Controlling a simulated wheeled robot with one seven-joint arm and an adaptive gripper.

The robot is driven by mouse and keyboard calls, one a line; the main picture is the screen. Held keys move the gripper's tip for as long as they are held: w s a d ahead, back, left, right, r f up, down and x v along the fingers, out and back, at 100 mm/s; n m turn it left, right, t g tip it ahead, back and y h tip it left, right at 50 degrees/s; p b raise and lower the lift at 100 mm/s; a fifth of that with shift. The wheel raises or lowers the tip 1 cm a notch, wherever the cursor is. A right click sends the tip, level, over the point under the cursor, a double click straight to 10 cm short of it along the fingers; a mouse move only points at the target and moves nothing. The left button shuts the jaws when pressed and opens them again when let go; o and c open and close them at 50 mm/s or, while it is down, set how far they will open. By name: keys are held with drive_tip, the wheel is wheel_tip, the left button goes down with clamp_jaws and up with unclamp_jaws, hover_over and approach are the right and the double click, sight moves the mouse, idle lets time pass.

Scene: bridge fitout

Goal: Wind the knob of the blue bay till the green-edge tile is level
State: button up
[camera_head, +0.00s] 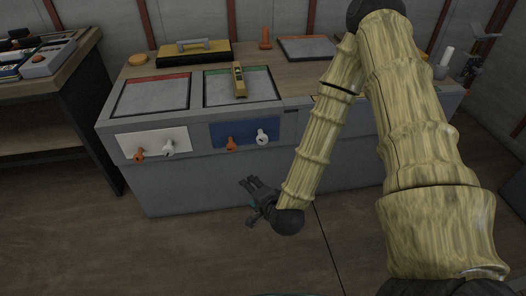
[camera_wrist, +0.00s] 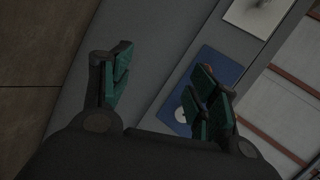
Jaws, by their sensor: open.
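The blue bay's front panel (camera_head: 245,132) is on the cabinet front, with an orange knob (camera_head: 231,143) at left and a white knob (camera_head: 262,137) at right. Above it, the green-edge tile (camera_head: 218,90) is set in the cabinet top, and a yellow level (camera_head: 239,81) lies on it. I cannot tell whether the tile is tilted. My gripper (camera_head: 252,190) is open and empty, in front of and below the blue panel, apart from the knobs. In the wrist view the blue panel (camera_wrist: 229,70) shows beyond my gripper (camera_wrist: 160,92), with its knobs partly hidden by a finger.
A red-edge tile (camera_head: 152,96) and a white panel (camera_head: 150,141) with its own orange and white knobs are to the left. A black-and-yellow case (camera_head: 194,51) and an orange cone-like piece (camera_head: 265,38) stand at the back. Floor before the cabinet is clear.

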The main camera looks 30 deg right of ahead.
drive_tip(key=w+d+m+t+h+b, duration=0.25)
drive_tip(key=w+d+m+b, duration=0.2)
drive_tip(key=b, duration=0.25)
drive_tip(key=m+t+h+b, duration=0.3)
drive_tip(key=m+b, duration=0.4)
drive_tip(key=m, duration=0.1)
approach(263, 142)
drive_tip(key=b+x, duration=0.3)
drive_tip(key=x, duration=0.8)
drive_tip(key=shift+d+r+b, duration=0.1)
drive_tip(key=shift+d+b, duration=0.05)
drive_tip(key=shift+b, duration=0.15)
drive_tip(key=c, duration=1)
